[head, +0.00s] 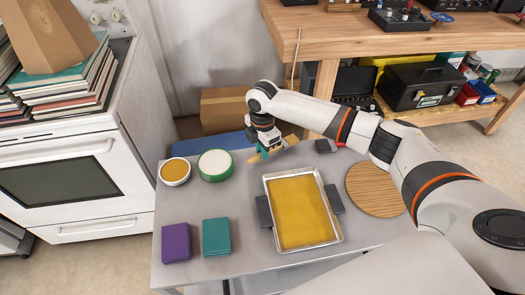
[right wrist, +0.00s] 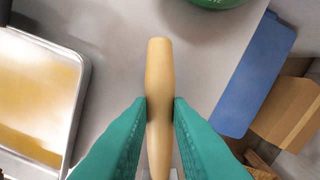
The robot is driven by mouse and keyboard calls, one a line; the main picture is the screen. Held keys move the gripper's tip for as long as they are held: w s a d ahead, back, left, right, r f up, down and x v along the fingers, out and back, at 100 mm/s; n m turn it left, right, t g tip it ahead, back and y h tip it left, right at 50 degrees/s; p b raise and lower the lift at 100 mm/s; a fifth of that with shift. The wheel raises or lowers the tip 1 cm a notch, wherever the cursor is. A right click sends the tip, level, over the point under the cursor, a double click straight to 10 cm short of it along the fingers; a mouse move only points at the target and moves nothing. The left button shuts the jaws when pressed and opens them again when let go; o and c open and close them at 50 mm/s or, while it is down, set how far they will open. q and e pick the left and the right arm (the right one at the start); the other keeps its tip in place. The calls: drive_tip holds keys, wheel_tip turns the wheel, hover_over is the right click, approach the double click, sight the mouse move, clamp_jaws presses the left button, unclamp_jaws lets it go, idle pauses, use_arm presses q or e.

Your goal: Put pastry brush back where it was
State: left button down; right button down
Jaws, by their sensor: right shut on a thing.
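My right gripper (head: 262,153) is over the back part of the grey table. In the right wrist view its teal fingers (right wrist: 160,118) are shut on the pale wooden handle of the pastry brush (right wrist: 159,62). The handle points away from the gripper, and its lower end and the bristles are hidden or out of frame there. In the head view a small wooden piece of the brush (head: 289,140) shows beside the fingers. I cannot tell whether the brush touches the table. My left gripper is not in view.
The table (head: 185,205) holds a baking tray with a yellow surface (head: 300,212), a bowl (head: 175,172), a green-rimmed round container (head: 215,165), purple (head: 175,242) and teal (head: 216,236) stacks, and a round wooden board (head: 375,188). Behind stand a workbench (head: 340,35) and cardboard box (head: 222,106).

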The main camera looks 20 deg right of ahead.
drive_tip(key=shift+f, duration=0.8)
drive_tip(key=c, duration=1.3)
unclamp_jaws()
drive_tip(key=shift+r, duration=0.15)
wheel_tip(320, 180, up, 12)
drive_tip(key=shift+f+b, duration=0.1)
drive_tip(key=shift+b, duration=0.4)
